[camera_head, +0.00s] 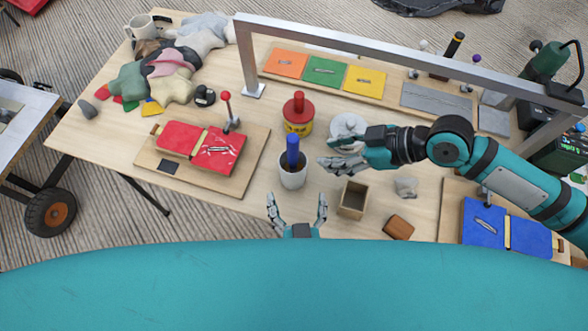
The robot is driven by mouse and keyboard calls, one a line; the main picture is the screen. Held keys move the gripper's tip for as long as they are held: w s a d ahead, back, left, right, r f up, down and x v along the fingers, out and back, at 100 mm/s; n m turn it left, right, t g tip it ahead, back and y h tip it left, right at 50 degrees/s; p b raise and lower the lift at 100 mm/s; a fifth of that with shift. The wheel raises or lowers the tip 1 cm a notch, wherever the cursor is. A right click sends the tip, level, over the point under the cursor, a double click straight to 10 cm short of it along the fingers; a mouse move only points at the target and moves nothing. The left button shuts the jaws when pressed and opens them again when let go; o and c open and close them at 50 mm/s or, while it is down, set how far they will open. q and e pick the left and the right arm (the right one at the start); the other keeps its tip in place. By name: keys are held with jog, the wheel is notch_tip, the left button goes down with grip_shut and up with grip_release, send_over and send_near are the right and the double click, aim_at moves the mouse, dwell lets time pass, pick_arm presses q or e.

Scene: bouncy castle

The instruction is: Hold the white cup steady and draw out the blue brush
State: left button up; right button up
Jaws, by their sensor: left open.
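The white cup (293,179) stands upright on the wooden table (110,140), left of the table's middle. The blue brush (293,148) stands in it with its blue handle pointing up. My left gripper (297,203) is open and empty in front of the cup, fingers pointing toward it, with a small gap. My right gripper (322,153) reaches in from the right. Its fingers look parted and point left toward the brush, a little apart from it. The brush's lower end is hidden inside the cup.
A yellow-red can (298,118) stands behind the cup. A pale round dish (349,124) is partly behind my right gripper. An open wooden box (353,199) and a brown block (398,228) are right of my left gripper. A red-padded board (235,180) lies left. A metal frame (400,58) spans the back.

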aim_at(293, 171)
pick_arm(q)
jog(key=x, duration=1.1)
jog(key=shift+w, duration=0.2)
jog(key=shift+f, duration=0.1)
jog(key=c, duration=1.4)
pick_arm(e)
jog(key=shift+o, duration=0.3)
